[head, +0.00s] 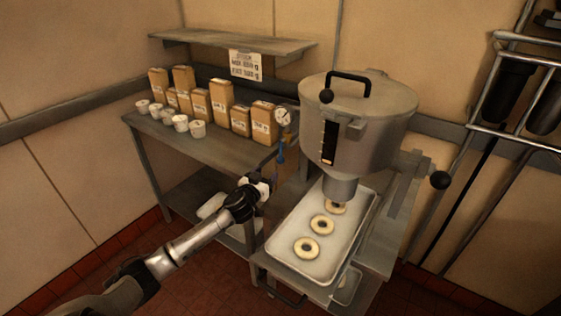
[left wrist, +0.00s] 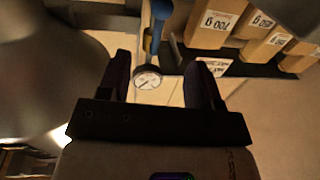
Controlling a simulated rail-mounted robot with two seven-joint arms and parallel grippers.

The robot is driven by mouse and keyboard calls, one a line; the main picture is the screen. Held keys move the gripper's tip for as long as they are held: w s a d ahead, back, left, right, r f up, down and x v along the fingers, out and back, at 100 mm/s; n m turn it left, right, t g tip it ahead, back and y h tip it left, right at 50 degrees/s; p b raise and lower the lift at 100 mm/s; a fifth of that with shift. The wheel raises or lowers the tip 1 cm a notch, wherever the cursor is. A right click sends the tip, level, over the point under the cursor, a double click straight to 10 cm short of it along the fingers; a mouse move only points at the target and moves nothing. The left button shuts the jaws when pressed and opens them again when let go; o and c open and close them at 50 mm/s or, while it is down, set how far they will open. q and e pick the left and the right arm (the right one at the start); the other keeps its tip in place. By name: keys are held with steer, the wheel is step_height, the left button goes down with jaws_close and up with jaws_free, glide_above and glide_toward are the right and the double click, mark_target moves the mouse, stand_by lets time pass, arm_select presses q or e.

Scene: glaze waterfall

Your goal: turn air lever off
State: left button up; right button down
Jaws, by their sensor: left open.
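A round white gauge (head: 282,116) stands on a thin pipe at the left of the steel hopper. A small blue part (head: 281,152), which looks like the air lever, is on that pipe below the gauge. Its on or off position cannot be told. My left gripper (head: 268,185) is just below and left of the blue part, apart from it. In the left wrist view my left gripper (left wrist: 158,82) has its two dark fingers spread and empty. The gauge (left wrist: 147,77) shows between them, with the blue part (left wrist: 153,35) above. My right gripper is not in view.
The steel hopper (head: 360,120) stands over a tray (head: 284,250) with dough rings (head: 306,248). A steel table (head: 230,150) with paper bags (head: 220,98) and white cups (head: 197,128) is left of the pipe. A black ball knob (head: 440,180) sticks out at right.

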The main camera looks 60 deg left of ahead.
mark_target(280, 157)
arm_select(q)
steer(key=b+x, duration=0.2)
steer(key=x, duration=1)
steer(key=shift+r, duration=0.1)
jaws_close()
stand_by(0.5)
